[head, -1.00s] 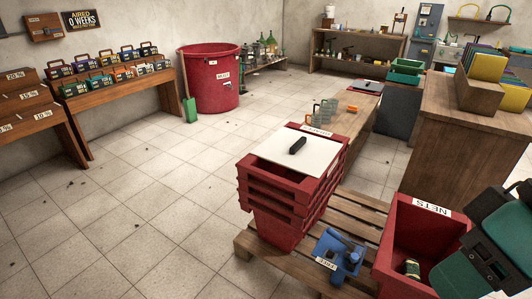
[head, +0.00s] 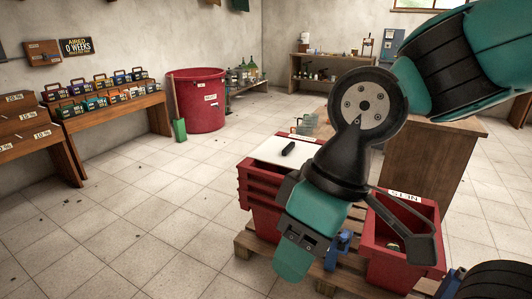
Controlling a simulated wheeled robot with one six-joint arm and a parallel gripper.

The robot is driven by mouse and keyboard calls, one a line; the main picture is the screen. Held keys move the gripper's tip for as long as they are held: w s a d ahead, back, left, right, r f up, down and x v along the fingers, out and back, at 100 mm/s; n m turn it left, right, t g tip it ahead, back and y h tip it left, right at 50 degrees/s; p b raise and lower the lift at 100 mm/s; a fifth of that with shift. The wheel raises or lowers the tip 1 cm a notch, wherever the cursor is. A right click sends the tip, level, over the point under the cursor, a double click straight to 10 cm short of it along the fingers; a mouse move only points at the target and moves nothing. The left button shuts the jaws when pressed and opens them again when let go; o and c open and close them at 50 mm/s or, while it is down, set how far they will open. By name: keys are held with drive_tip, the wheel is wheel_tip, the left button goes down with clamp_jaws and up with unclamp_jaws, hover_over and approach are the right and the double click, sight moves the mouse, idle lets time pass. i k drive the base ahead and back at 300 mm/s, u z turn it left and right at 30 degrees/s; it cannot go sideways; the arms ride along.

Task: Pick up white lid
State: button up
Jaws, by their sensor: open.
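The white lid (head: 272,146) is a flat white panel with a black handle (head: 288,148) on top. It lies across the top of a stack of red crates (head: 257,185), leaving part of the crate opening uncovered at the front left.
A red crate labelled NETS (head: 385,255) and a blue tool (head: 340,243) are beside the stack on a wooden pallet (head: 250,243). A wooden cabinet (head: 440,160) stands behind. A large red tub (head: 197,105) stands at the back left. The tiled floor at left is mostly clear.

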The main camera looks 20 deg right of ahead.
sight(291, 154)
drive_tip(key=u, duration=0.65)
drive_tip(key=i, duration=2.5)
drive_tip(key=z, duration=0.8)
drive_tip(key=i, duration=0.7)
drive_tip(key=z, duration=1.2)
drive_tip(key=i, duration=0.4)
drive_tip(key=z, duration=0.35)
